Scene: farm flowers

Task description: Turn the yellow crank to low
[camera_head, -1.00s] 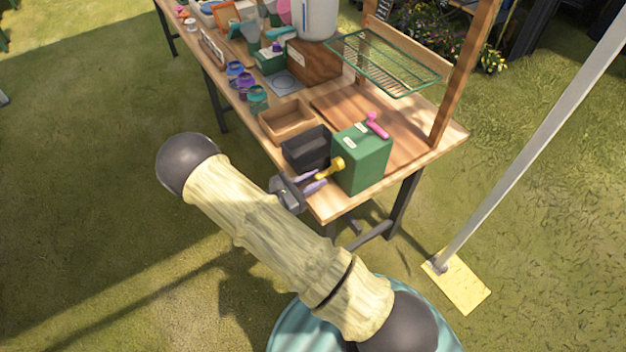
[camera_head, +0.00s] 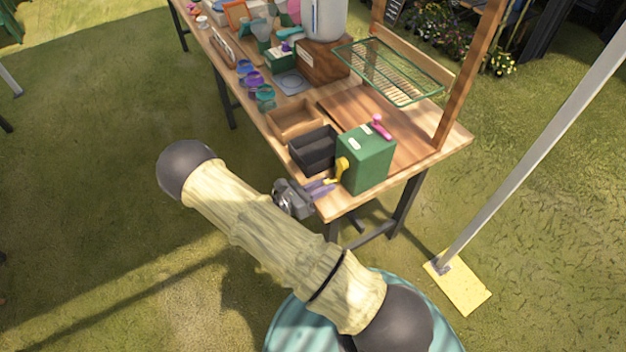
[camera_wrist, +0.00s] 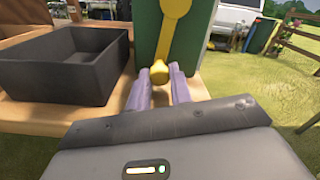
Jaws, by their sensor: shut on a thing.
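The yellow crank (camera_head: 343,166) is on the front side of the green box (camera_head: 366,163), which stands at the near end of the wooden table. In the wrist view the crank's arm (camera_wrist: 170,35) hangs straight down from its hub, with its knob (camera_wrist: 159,72) at the bottom. My gripper (camera_head: 325,188) has purple fingers, one on each side of the knob in the wrist view (camera_wrist: 160,85), and is shut on the knob. No low marking is readable. A pink crank (camera_head: 381,128) sits on the box's top.
A wooden tray (camera_head: 294,118), several small jars and a green wire rack (camera_head: 390,72) are further back. Grass lies open in front of the table.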

